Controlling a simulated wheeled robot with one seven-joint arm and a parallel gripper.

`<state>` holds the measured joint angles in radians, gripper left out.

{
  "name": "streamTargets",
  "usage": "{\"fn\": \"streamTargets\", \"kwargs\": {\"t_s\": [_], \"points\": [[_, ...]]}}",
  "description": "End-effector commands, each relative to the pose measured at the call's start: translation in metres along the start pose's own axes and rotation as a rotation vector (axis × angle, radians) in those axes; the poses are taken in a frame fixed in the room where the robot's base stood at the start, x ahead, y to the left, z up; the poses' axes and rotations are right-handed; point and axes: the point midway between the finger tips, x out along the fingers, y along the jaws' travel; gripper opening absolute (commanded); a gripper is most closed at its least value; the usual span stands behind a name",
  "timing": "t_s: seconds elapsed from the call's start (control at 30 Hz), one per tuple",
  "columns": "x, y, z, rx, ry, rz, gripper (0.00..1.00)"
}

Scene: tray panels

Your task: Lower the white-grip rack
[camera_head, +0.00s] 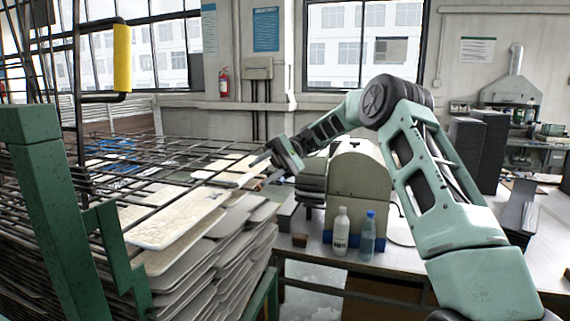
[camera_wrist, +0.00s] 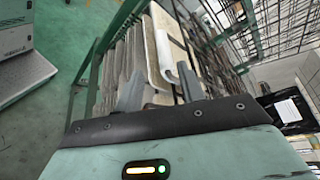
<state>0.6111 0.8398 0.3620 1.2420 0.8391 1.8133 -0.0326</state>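The white grip (camera_wrist: 166,58) shows in the wrist view as a pale bar ahead of my gripper (camera_wrist: 161,78), roughly between its two dark fingers. The fingers are apart, and I cannot tell whether either touches the grip. In the head view my gripper (camera_head: 268,155) reaches left to the right end of a lowered wire rack (camera_head: 165,160) above stacked panels (camera_head: 180,215). The white grip is not clear in the head view. Which wires belong to the white-grip rack is hard to tell.
A yellow grip (camera_head: 122,58) is on a raised rack at the left, beside a green post (camera_head: 45,190). A beige machine (camera_head: 360,185) stands under my arm on a table, with a white bottle (camera_head: 341,232) and a blue bottle (camera_head: 368,235) in front.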

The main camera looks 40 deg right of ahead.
Motion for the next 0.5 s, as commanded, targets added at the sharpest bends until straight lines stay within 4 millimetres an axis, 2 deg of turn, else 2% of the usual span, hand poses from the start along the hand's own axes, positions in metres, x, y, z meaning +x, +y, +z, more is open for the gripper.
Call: {"fn": "streamTargets", "kwargs": {"t_s": [0.03, 0.2, 0.5], "points": [[-0.012, 0.004, -0.003, -0.001, 0.003, -0.001, 0.39], [-0.046, 0.002, -0.002, -0.002, 0.002, 0.0, 0.39], [-0.085, 0.0, 0.0, 0.0, -0.002, 0.0, 0.39]]}}
